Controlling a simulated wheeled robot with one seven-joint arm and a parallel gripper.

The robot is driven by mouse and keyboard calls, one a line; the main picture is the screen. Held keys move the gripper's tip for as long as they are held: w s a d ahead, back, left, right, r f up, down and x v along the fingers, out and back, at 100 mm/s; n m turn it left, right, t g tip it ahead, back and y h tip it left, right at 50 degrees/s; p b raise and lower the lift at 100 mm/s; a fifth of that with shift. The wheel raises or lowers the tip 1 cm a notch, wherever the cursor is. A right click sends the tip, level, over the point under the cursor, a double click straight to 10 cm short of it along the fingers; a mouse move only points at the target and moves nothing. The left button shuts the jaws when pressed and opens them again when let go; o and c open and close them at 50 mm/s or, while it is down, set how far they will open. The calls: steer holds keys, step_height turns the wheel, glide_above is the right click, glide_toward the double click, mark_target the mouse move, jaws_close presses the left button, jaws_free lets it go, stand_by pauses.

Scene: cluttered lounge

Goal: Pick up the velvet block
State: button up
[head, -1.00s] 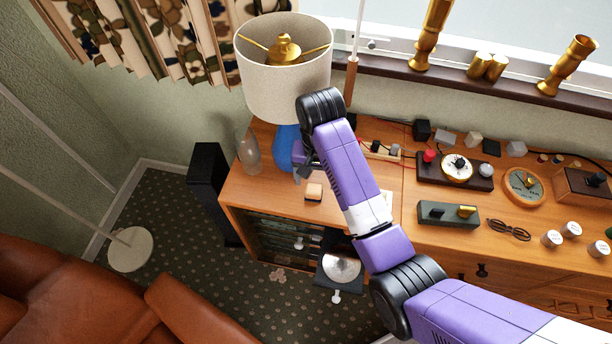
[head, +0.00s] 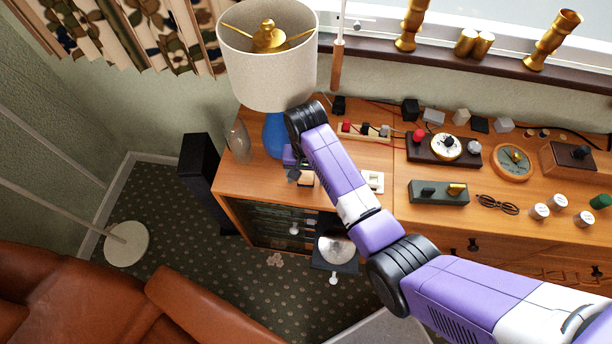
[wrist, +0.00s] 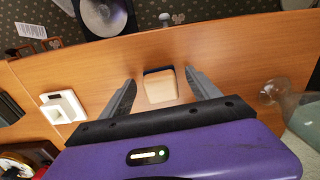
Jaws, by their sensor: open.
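The velvet block (wrist: 160,88) is a small block with a pale tan top and a dark blue edge, lying on the wooden cabinet top. In the head view the block (head: 306,181) shows just beside my gripper (head: 296,175), partly covered by it. In the wrist view my gripper (wrist: 159,78) is open, with one finger to the left of the block and one to the right. The block lies in the gap between them, with bare wood visible on both sides. I cannot tell how high the fingertips are above the wood.
A blue lamp base (head: 276,136) with a cream shade (head: 268,75) stands close behind my gripper. A glass vase (head: 239,143) stands at left; glass also shows at right in the wrist view (wrist: 285,100). A white square item (wrist: 62,106) lies left of the block. The cabinet's front edge is near.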

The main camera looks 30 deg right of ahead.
mark_target(306, 176)
steer(key=c, duration=1.5)
steer(key=shift+r, duration=0.1)
steer(key=shift+r, duration=0.5)
step_height(306, 176, up, 2)
steer(key=shift+w+r+b, duration=0.1)
steer(key=shift+b, duration=0.25)
steer(key=s+a, duration=0.3)
steer(key=s, duration=0.2)
steer(key=s+a+b, duration=0.1)
steer(key=s+a, duration=0.3)
steer(key=s+a+b, duration=0.1)
steer(key=s+a, duration=0.2)
steer(key=s, duration=0.2)
steer(key=shift+s+a, duration=0.3)
steer(key=shift+s, duration=0.05)
